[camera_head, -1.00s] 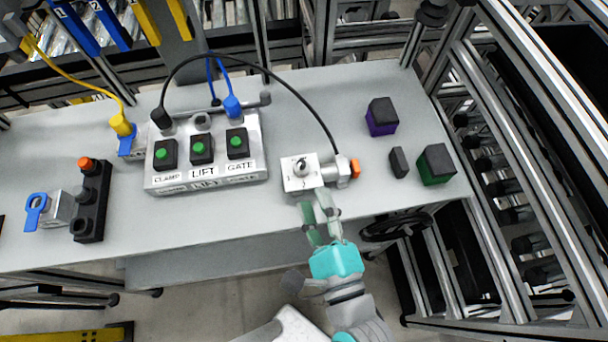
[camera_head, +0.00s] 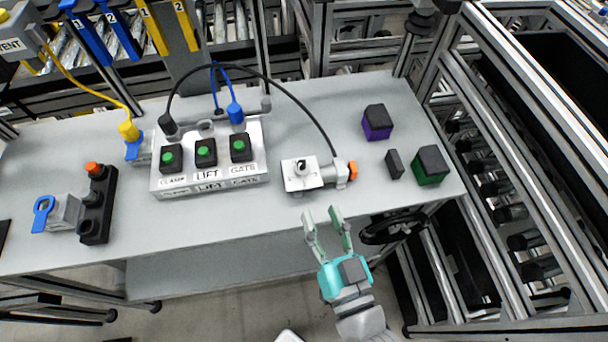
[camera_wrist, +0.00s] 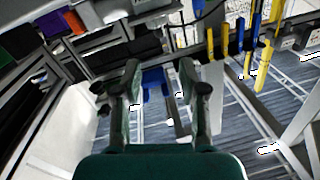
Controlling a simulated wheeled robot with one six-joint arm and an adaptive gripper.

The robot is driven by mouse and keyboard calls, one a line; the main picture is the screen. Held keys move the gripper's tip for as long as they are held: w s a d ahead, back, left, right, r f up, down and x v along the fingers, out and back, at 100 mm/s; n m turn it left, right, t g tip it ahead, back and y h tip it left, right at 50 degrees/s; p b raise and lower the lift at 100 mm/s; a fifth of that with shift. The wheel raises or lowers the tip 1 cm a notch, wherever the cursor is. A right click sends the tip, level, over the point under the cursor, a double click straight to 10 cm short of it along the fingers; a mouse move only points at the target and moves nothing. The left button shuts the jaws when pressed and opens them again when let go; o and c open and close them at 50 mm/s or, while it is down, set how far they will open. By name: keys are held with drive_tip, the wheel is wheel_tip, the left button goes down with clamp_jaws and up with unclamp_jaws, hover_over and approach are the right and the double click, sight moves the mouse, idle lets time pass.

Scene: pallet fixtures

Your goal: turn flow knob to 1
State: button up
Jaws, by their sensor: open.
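The flow knob (camera_head: 302,167) is a small dark-marked dial on top of a white and grey valve block (camera_head: 299,184) near the table's front edge. An orange part sits at the block's right end and a black cable runs to it. The dial's setting is too small to read. My gripper (camera_head: 326,212) is open and empty, just in front of the table edge and below the block in the head view, apart from the knob. In the wrist view my gripper's fingers (camera_wrist: 160,80) are spread with nothing between them, and the knob does not show.
A panel with green buttons (camera_head: 208,182) stands left of the block. Purple (camera_head: 378,128) and green (camera_head: 431,174) dark-topped blocks and a small black block (camera_head: 394,164) lie to the right. A black handwheel (camera_head: 392,228) sits below the table edge. Metal frames stand at the right.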

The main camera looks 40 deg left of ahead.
sight(303, 167)
drive_tip(key=w+a+n, duration=0.1)
drive_tip(key=w+a, duration=0.1)
drive_tip(key=a, duration=0.1)
drive_tip(key=w+a, duration=0.2)
drive_tip(key=w+a+n, duration=0.1)
drive_tip(key=a, duration=0.2)
drive_tip(key=shift+w+a+n, duration=0.3)
drive_tip(key=shift+w, duration=0.1)
clamp_jaws()
idle(0.3)
